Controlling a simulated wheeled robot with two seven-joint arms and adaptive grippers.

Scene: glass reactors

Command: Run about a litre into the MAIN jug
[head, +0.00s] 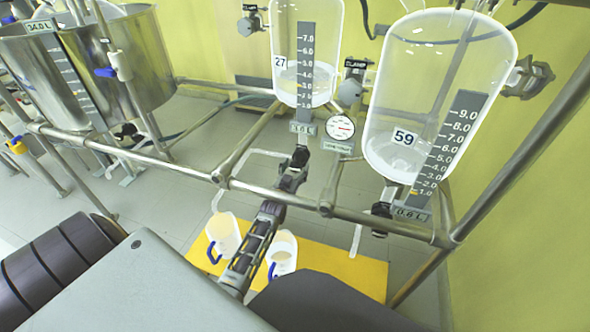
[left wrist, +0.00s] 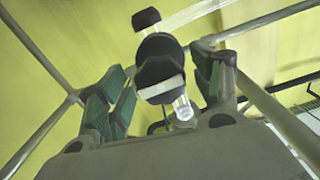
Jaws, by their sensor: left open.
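Two whitish jugs with blue handles, a left jug (head: 224,236) and a right jug (head: 283,254), stand on a yellow mat (head: 345,272); no MAIN mark is readable on either. Glass reactor 27 (head: 319,40), display 1.6 L, and glass reactor 59 (head: 400,90), display 0.6 L, hang above. My left gripper (head: 297,160) is open just below reactor 27, at its bottom outlet. In the left wrist view, its green-padded fingers (left wrist: 165,88) stand apart on either side of a black valve part (left wrist: 160,60); contact cannot be told. My right gripper is out of view.
A steel vessel (head: 135,60) with display 34.0 L stands at the left. A steel rail (head: 270,195) crosses in front of the reactors. A round gauge (head: 340,127) hangs between them. Bent outlet tubes (head: 357,238) reach down toward the mat.

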